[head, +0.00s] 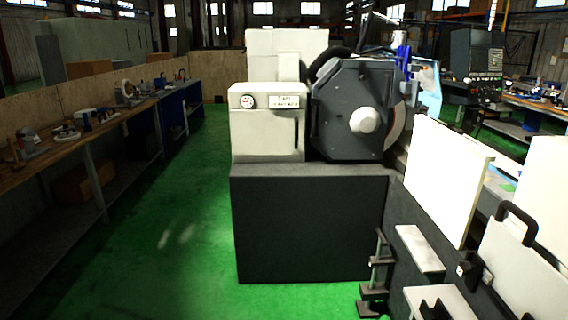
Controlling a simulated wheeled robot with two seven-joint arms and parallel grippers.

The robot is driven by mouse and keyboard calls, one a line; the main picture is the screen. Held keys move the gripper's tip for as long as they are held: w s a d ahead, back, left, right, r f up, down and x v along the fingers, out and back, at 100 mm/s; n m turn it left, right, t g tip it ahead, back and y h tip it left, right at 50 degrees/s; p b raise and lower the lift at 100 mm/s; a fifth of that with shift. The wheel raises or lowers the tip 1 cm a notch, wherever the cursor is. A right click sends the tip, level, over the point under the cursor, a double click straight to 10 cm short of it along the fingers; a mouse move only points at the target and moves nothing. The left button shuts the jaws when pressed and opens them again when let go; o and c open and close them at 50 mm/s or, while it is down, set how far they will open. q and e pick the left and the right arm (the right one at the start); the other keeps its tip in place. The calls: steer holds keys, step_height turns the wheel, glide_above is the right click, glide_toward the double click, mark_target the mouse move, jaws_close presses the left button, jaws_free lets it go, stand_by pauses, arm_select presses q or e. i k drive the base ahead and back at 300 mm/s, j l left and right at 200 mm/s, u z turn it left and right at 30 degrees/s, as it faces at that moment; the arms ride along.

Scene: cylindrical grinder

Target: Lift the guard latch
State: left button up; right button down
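The cylindrical grinder (310,225) stands in the middle and right of the head view. Its grey wheel guard (345,115) has a pale round hub (364,120) and partly covers the grinding wheel (397,125). At the right, a pale panel (520,265) carries a black curved handle (518,212). Small dark fittings (470,268) sit by the panel's left edge. I cannot tell which part is the guard latch. Neither gripper can be made out in this view.
A dark stepped bracket (376,270) and pale ledges (420,248) stick out from the grinder's front. A white upright panel (440,180) stands behind them. A long workbench (95,135) with tools lines the left. Green floor (175,240) is clear between bench and grinder.

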mark_target(362, 76)
steer(key=i+l, duration=0.1)
steer(key=i, duration=1.5)
